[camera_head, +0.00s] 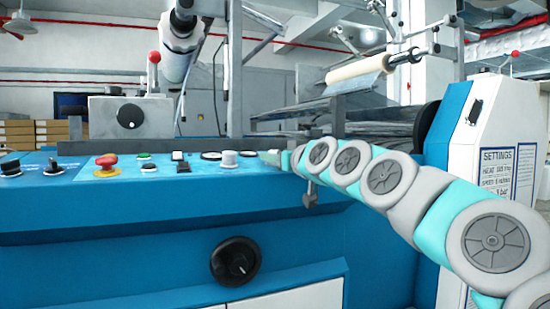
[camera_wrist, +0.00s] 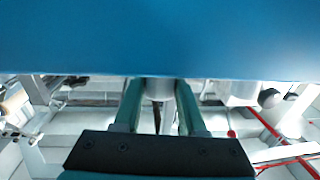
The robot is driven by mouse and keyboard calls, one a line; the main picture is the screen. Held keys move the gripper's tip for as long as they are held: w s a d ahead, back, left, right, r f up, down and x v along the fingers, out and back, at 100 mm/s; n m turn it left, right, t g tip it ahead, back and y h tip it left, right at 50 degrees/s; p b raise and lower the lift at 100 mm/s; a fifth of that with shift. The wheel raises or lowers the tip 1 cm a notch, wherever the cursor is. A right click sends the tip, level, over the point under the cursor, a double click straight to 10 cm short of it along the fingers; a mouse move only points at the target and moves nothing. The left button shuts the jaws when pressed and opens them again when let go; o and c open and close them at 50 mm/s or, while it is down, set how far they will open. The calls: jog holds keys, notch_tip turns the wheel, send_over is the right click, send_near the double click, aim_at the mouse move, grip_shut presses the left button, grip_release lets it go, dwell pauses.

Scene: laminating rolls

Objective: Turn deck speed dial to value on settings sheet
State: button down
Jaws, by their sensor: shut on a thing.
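My gripper (camera_head: 270,157) is at the right end of the sloped blue control panel, beside a grey round knob (camera_head: 229,158). In the wrist view, my gripper's two green fingers (camera_wrist: 158,105) are shut on a pale grey round dial (camera_wrist: 158,88) at the panel's edge. The fingers hide most of this dial, and its pointer and scale cannot be read. The settings sheet (camera_head: 497,176) is on the white side housing at the right. Its heading reads SETTINGS, with a speed line below that is too small to read surely.
The panel also carries a red emergency button (camera_head: 106,166), black knobs (camera_head: 11,168) and small switches (camera_head: 180,160) to the left. A black handwheel (camera_head: 236,261) sticks out of the front below. A clamp-like bracket (camera_head: 310,190) hangs under my arm. Rollers (camera_head: 361,70) stand above.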

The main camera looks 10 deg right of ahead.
jog(key=shift+n+y, duration=0.3)
jog(key=shift+a+n+g+y+b, duration=0.1)
jog(key=shift+n+g+y+b, duration=0.25)
jog(key=shift+n+y, duration=0.3)
jog(key=shift+n+g+y, duration=0.45)
jog(key=shift+n+y, duration=0.1)
jog(key=shift+y, duration=0.1)
jog(key=shift+r+n+g+y+p, duration=0.15)
jog(key=shift+n+g+y+p, duration=0.85)
jog(key=shift+n+y+p, duration=0.1)
jog(key=shift+n+g+p, duration=0.35)
jog(key=shift+n+g, duration=0.05)
jog(key=shift+n+g+y, duration=0.3)
jog(key=shift+y, duration=0.2)
jog(key=shift+c, duration=2.4)
grip_release()
